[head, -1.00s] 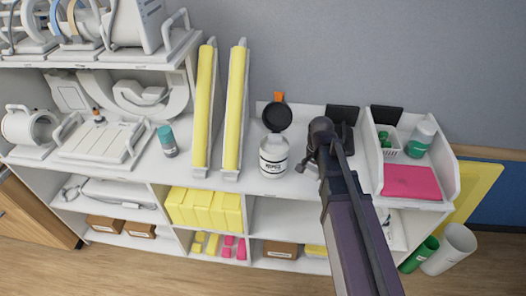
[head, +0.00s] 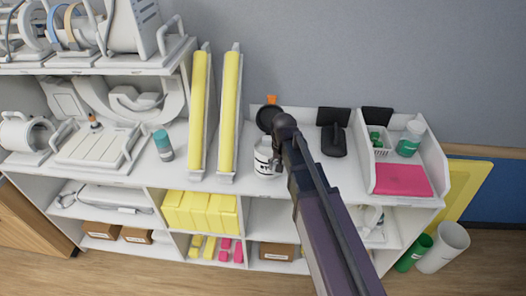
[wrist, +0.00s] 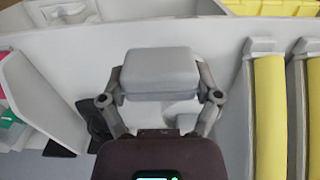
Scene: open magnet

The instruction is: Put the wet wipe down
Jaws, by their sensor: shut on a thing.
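My gripper (wrist: 160,83) is shut on a grey, rounded, pad-like block, which I take to be the wet wipe (wrist: 160,70). The wipe is held level between both fingers above the white shelf top. In the head view my arm's dark end hangs over the shelf and hides the fingers and the wipe. A white wipes canister (head: 264,160) with a label stands on the shelf top beside the arm's end, partly covered by it.
Two long yellow rolls (head: 200,110) lean to the left. A turquoise-capped bottle (head: 164,145) stands further left. A black device (head: 334,138) and a white tray (head: 438,160) with a pink pad (head: 402,180) are to the right. Bins (head: 444,246) stand on the floor.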

